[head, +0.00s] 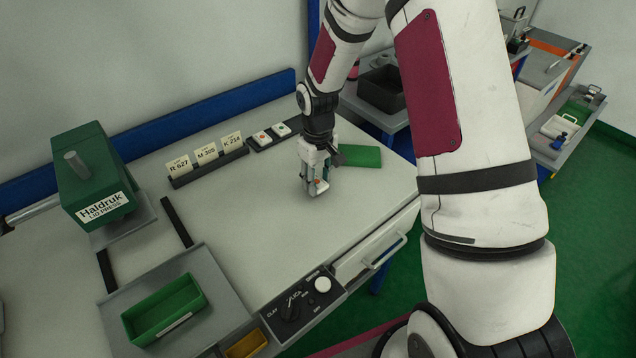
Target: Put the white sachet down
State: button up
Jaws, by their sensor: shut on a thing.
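My gripper (316,187) is over the right part of the pale worktop (235,215), pointing down, shut on a small white thing with an orange mark, which I take for the white sachet (319,183). The fingers hide most of it, and I cannot tell whether it touches the worktop. Two white pieces with coloured marks, a left one (262,138) and a right one (282,130), lie on a dark strip behind and left of my gripper. A flat green mat (361,156) lies just right of the gripper.
A card rack (208,168) stands behind left. A green lid press (92,180) stands at the far left. A green tray (165,308) is at the front left, near a control panel (303,304). The worktop left of my gripper is clear.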

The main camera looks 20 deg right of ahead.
jog(key=shift+f, duration=0.85)
jog(key=shift+f, duration=0.1)
jog(key=o, duration=0.7)
jog(key=shift+f, duration=0.1)
jog(key=o, duration=0.4)
